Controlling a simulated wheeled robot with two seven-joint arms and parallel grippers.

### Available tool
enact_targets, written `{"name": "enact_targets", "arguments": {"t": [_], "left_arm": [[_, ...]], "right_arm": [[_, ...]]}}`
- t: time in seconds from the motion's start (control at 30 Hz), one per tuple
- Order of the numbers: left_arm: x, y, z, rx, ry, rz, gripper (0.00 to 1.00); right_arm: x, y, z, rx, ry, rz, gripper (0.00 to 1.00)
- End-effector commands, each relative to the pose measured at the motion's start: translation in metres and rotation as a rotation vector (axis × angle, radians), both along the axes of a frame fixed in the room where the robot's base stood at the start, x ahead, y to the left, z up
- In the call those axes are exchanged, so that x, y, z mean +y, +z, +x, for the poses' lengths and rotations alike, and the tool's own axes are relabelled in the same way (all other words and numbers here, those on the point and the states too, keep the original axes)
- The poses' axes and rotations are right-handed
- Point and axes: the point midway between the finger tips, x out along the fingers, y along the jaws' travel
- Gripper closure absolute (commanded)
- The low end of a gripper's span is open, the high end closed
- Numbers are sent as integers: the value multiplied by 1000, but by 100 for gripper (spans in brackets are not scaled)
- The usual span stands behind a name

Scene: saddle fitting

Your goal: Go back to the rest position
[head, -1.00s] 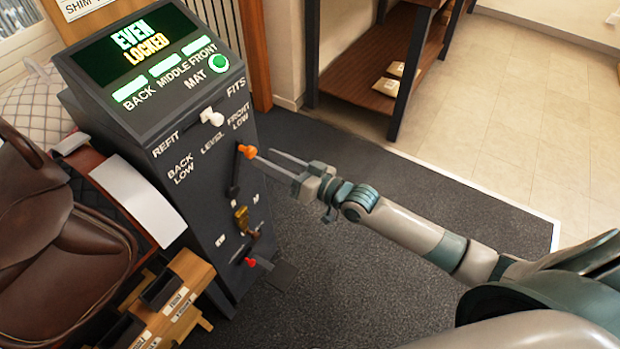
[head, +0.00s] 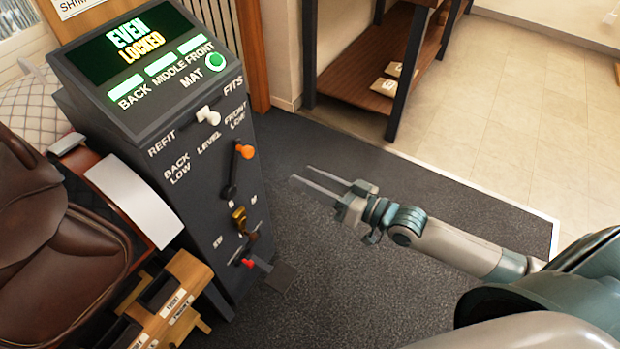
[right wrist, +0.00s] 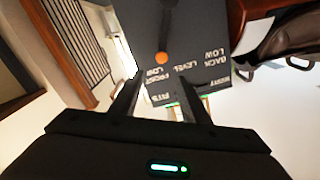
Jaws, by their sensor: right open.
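My right gripper (head: 318,183) is open and empty in the head view, over the dark floor mat and to the right of the dark console (head: 190,190). Its two fingers point left toward the console, with a clear gap to it. The console's screen (head: 133,42) reads EVEN LOCKED. An orange-knobbed lever (head: 246,151) and a white knob (head: 208,116) are on its face. In the right wrist view the two dark fingers (right wrist: 160,100) stand apart, and the orange knob (right wrist: 162,58) shows beyond them. My left gripper is not in view.
A brown leather saddle (head: 60,225) is at the left. A wooden block rack (head: 172,310) stands at the console's foot, near a red knob (head: 248,262). A dark-legged shelf (head: 365,92) with small packets stands at the back. The dark mat (head: 340,270) is clear around my right gripper.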

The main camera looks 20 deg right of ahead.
Motion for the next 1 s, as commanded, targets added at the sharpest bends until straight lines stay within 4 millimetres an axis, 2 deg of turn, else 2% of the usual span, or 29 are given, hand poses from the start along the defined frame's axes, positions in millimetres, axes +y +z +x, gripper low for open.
{"name": "enact_targets", "arguments": {"t": [0.37,0.47,0.57,0.67,0.77,0.87,1.0], "left_arm": [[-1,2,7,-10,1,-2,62],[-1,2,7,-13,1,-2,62],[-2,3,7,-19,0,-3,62],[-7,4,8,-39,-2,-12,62],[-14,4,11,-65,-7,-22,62],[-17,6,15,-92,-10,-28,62],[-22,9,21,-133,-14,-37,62]], "right_arm": [[0,-2,1,1,-2,-2,58],[-2,-11,2,10,-15,-18,58],[-6,-33,5,31,-45,-56,58],[-13,-69,7,68,-90,-119,58],[-21,-120,4,127,-142,-205,58],[-29,-179,-9,211,-188,-302,58],[-34,-261,-44,343,-225,-440,58]]}}
